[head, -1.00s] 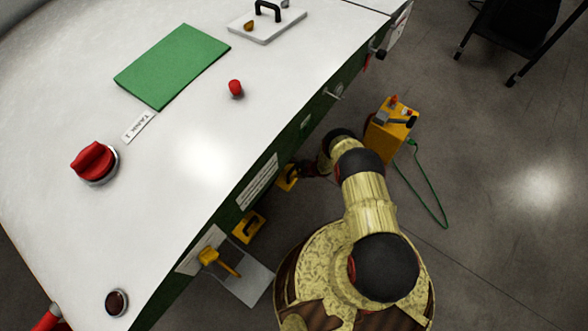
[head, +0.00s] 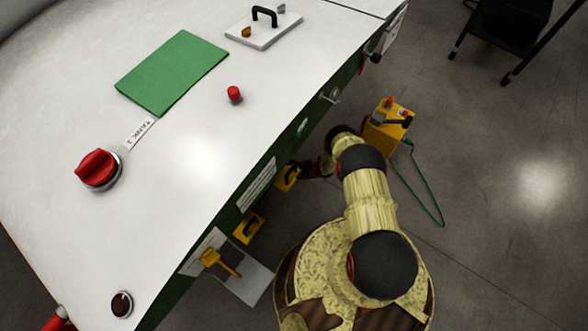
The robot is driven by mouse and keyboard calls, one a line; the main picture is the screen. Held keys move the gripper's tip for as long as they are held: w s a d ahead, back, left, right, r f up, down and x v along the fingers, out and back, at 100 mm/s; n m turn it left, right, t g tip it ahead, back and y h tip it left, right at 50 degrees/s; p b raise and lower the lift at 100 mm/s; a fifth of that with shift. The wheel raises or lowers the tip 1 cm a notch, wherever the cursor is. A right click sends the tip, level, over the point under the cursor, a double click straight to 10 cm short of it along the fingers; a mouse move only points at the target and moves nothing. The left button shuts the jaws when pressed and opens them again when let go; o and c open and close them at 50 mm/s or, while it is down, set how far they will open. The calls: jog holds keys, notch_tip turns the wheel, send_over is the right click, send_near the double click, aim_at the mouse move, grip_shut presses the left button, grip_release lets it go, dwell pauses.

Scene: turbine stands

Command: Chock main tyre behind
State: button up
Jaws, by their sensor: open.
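Two yellow pieces with dark handle-like openings, which look like chocks, show beside the stand's dark green side in the head view. The nearer yellow chock (head: 249,228) is left of my arm, above a grey plate. The farther yellow chock (head: 288,178) is close to my gripper (head: 309,170). My gripper is open, low beside the stand, and partly hidden by my own arm. I cannot tell whether its fingers touch the farther chock. No tyre can be made out.
The white-topped stand (head: 195,155) fills the left, with a red knob (head: 97,168) and green mat (head: 172,73) on top. A yellow box (head: 388,128) with a green cable (head: 425,190) stands beyond my arm. A dark chair (head: 505,25) is at upper right. Floor at right is clear.

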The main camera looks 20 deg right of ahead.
jog(key=shift+p+v, duration=1.8)
jog(key=shift+v, duration=1.1)
